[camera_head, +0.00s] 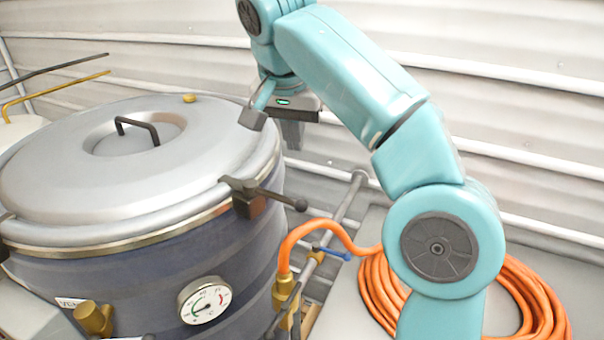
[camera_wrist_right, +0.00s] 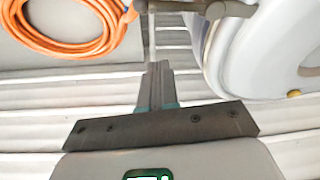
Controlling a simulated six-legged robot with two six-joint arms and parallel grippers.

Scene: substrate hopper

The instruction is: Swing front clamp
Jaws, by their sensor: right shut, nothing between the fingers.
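A dark metal clamp (camera_head: 246,192) sits at the lid's rim on the right front of the vessel, its bar handle reaching out to the right over the rim. It also shows at the top of the wrist view (camera_wrist_right: 225,9). A second clamp (camera_head: 5,218) is partly cut off at the left edge; I cannot tell which one is the front clamp. My right gripper (camera_head: 292,143) is shut and empty, beyond and above the right clamp, apart from it. Its closed fingers also show in the wrist view (camera_wrist_right: 158,82). My left gripper is out of view.
The grey lid (camera_head: 60,185) with a dark handle (camera_head: 140,128) covers the blue vessel (camera_head: 150,285). A dial gauge (camera_head: 205,300) and brass valve (camera_head: 285,292) stick out in front. An orange hose (camera_head: 375,295) lies coiled on the right. A ribbed wall (camera_head: 520,110) stands behind.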

